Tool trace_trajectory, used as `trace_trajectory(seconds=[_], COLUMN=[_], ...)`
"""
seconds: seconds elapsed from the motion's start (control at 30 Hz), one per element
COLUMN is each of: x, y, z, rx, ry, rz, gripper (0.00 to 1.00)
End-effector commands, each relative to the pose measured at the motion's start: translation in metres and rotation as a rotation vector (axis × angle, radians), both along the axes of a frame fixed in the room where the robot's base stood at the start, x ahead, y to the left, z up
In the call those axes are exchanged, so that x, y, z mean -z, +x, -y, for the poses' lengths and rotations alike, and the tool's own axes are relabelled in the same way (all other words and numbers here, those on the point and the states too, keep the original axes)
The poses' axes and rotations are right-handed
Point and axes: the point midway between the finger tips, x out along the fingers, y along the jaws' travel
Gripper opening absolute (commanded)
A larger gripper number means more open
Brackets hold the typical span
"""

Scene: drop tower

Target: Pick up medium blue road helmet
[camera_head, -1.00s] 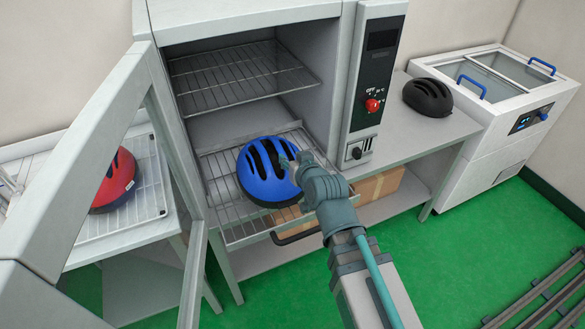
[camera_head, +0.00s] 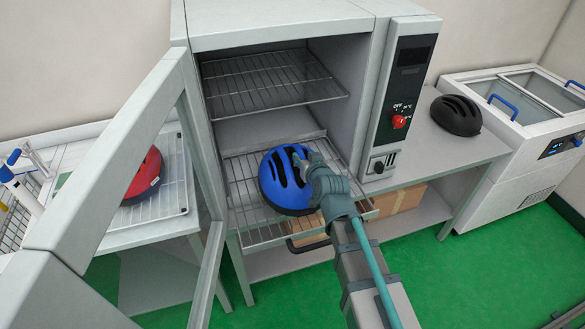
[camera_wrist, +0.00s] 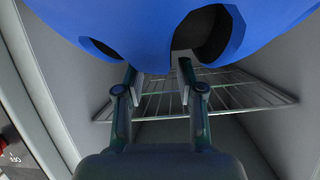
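The blue helmet (camera_head: 273,187) has dark vents and rests on the lower wire rack (camera_head: 247,205) of the open oven cabinet. In the wrist view the helmet (camera_wrist: 160,22) fills the top of the picture, and its rim and vents are close to the fingertips. My gripper (camera_head: 303,165) is at the helmet's upper right side in the head view. In the wrist view my gripper (camera_wrist: 159,76) has its two fingers apart, with the rib between two vents near the gap. Whether the fingertips touch the helmet is unclear.
The open oven door (camera_head: 125,160) stands at the left. A red helmet (camera_head: 146,178) sits on a rack beyond it. A black helmet (camera_head: 456,115) sits on the counter (camera_head: 430,155) at the right. The oven's upper rack (camera_head: 270,82) is empty.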

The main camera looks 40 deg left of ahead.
Motion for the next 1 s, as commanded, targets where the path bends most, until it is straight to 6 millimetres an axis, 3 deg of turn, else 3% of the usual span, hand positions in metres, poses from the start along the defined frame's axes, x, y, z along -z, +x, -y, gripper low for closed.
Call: trace_trajectory(seconds=[0.13, 0.4, 0.63, 1.0], x=[0.005, 0.0092, 0.0091, 0.0083], y=[0.0126, 0.0133, 0.0134, 0.0135], z=[-0.0164, -0.0176, -0.0175, -0.0175], rx=[0.0, 0.0, 0.0, 0.001], ry=[-0.002, -0.002, -0.002, 0.0], rz=[0.0, 0.0, 0.0, 0.002], gripper=[0.38, 0.38, 0.01, 0.0])
